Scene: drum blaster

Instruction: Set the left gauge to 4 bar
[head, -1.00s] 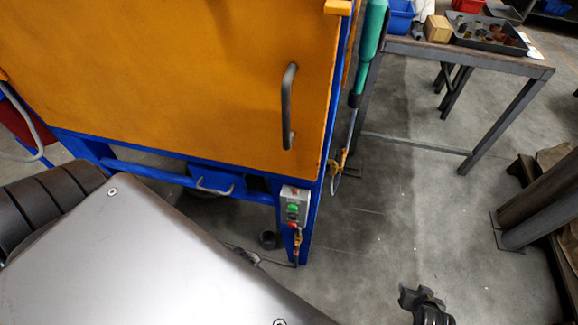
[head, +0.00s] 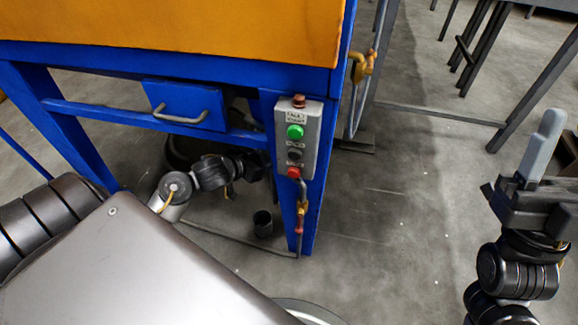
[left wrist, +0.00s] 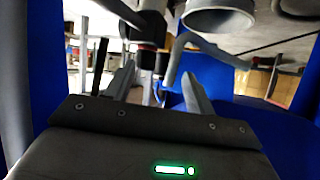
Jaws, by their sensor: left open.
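No gauge dial can be made out in either view. Brass fittings (head: 365,65) with a hose sit beside the blue frame's right side in the head view. My left arm reaches under the orange and blue cabinet; its gripper end is dark and mostly hidden there. In the left wrist view my left gripper (left wrist: 158,74) is open, fingers apart, with nothing seen held between them. A bent grey bar (left wrist: 180,58) and a grey round-mouthed part (left wrist: 220,18) lie just beyond it. My right gripper (head: 540,155) is at the right over clear floor, seen side-on, its opening unclear.
A control box (head: 297,140) with green, black and red buttons is on the blue leg (head: 312,215), above a pipe with a valve. A blue drawer (head: 185,105) has a grey handle. A small dark cup (head: 262,223) stands on the floor. Floor right of the leg is clear.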

